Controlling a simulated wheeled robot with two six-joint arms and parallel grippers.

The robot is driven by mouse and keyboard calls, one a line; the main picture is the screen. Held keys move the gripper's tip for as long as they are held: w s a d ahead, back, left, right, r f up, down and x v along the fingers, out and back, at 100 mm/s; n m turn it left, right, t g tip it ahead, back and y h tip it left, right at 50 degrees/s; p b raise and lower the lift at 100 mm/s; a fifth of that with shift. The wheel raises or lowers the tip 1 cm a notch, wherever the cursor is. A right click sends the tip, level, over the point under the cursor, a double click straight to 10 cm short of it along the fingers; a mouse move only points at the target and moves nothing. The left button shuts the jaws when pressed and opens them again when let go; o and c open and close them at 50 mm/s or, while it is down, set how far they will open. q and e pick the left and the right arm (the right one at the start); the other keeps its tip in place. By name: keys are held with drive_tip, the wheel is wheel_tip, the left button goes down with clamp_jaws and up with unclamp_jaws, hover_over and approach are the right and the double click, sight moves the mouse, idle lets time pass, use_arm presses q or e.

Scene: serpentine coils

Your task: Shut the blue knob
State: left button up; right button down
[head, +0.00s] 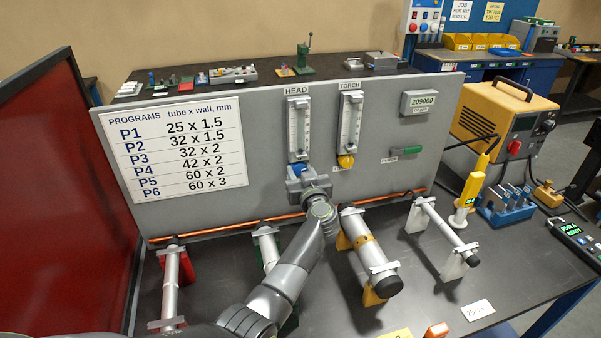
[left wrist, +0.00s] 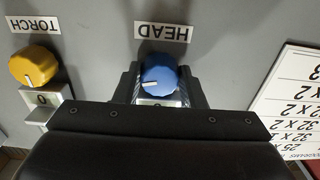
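The blue knob (left wrist: 160,75) sits on the grey panel by the HEAD label (left wrist: 163,32). Its white pointer mark points left and slightly down in the left wrist view, where the lettering is upside down. My left gripper (left wrist: 160,88) has one finger on each side of the knob, with what look like narrow gaps. In the head view my left gripper (head: 308,184) is up against the panel below the HEAD flow tube (head: 298,130), hiding most of the knob. A white plate beside the knob is partly hidden by the gripper. My right gripper is out of view.
A yellow knob (head: 346,161) is beside it, under the TORCH tube (head: 350,120); it also shows in the left wrist view (left wrist: 34,66). A copper pipe (head: 225,230) runs along the panel's foot. Several tube stands, including a yellow one (head: 362,240), occupy the bench below.

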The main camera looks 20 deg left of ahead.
use_arm(q)
drive_tip(key=shift+c, duration=1)
drive_tip(key=shift+r+n+p, duration=0.1)
drive_tip(key=shift+n+p, duration=1)
drive_tip(key=shift+n, duration=1.8)
drive_tip(key=o, duration=1)
drive_tip(key=shift+d, duration=0.1)
